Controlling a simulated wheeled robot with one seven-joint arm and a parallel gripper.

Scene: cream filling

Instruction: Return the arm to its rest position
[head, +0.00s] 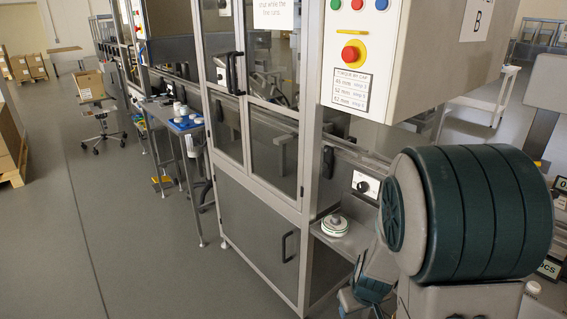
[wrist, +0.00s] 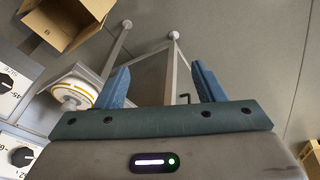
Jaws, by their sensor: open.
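My gripper (wrist: 160,80) shows in the wrist view with its two blue fingers spread wide apart and nothing between them. Behind the fingers I see the grey floor and a metal stand's legs. In the head view my arm fills the right side, with a large dark green ribbed joint. Blue parts of my arm show low beside the machine; the fingertips cannot be made out there.
A white round piece (head: 335,223) sits on a grey ledge of the caged machine (head: 262,180). A control box (head: 362,50) with a red button overhangs it. A side table holds a blue tray (head: 186,124). A cardboard box (wrist: 62,22) shows upper left.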

